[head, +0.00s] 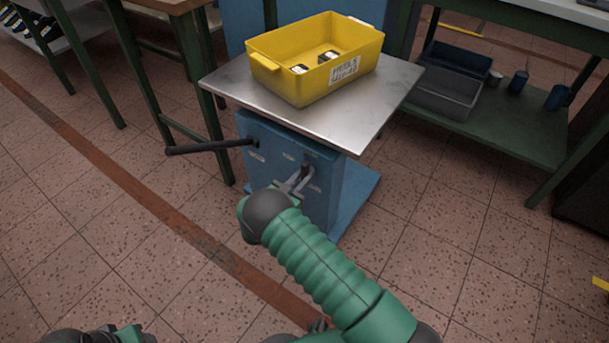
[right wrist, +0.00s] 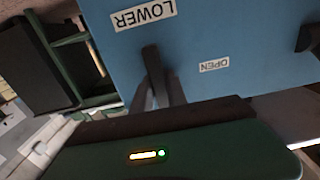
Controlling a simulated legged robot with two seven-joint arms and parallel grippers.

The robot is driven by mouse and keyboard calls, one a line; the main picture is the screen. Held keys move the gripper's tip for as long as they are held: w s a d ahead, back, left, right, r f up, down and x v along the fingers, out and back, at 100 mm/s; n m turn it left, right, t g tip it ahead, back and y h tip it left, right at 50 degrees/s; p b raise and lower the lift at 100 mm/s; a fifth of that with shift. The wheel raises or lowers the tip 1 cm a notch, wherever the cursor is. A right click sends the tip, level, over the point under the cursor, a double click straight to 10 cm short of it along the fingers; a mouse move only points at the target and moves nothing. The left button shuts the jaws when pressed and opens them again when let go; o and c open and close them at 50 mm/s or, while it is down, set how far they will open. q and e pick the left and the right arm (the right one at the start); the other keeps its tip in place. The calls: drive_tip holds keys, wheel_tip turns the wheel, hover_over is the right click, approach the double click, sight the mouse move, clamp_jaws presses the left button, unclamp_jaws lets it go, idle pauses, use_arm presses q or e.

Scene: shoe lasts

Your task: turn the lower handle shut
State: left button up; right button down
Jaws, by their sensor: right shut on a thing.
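The blue stand (head: 330,205) has a grey metal top and small pale labels on its front. The lower handle (head: 306,171) is a short dark lever on that front face. My right gripper (head: 293,186) is shut on it, reaching in from below. In the right wrist view the dark handle (right wrist: 150,58) shows between the fingers of my right gripper (right wrist: 157,88). A LOWER label (right wrist: 143,15) and an OPEN label (right wrist: 214,66) appear upside down on either side of it. The handle's pivot is hard to make out.
A second, long black handle (head: 210,147) sticks out to the left from the stand's upper front. A yellow bin (head: 290,83) with a few small items stands on the metal top (head: 340,125). Green-framed benches flank the stand; the tiled floor in front is clear.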

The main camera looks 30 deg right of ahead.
drive_tip(key=shift+a+f, duration=0.15)
drive_tip(key=shift+f, duration=0.05)
drive_tip(key=c, duration=1.4)
unclamp_jaws()
drive_tip(key=shift+o, duration=0.4)
drive_tip(key=shift+r, duration=0.1)
drive_tip(key=shift+s+a+r+p, duration=0.1)
drive_tip(key=shift+s+a+p, duration=0.05)
drive_tip(key=shift+a+p, duration=0.15)
drive_tip(key=p+v, duration=0.5)
drive_tip(key=v, duration=1.1)
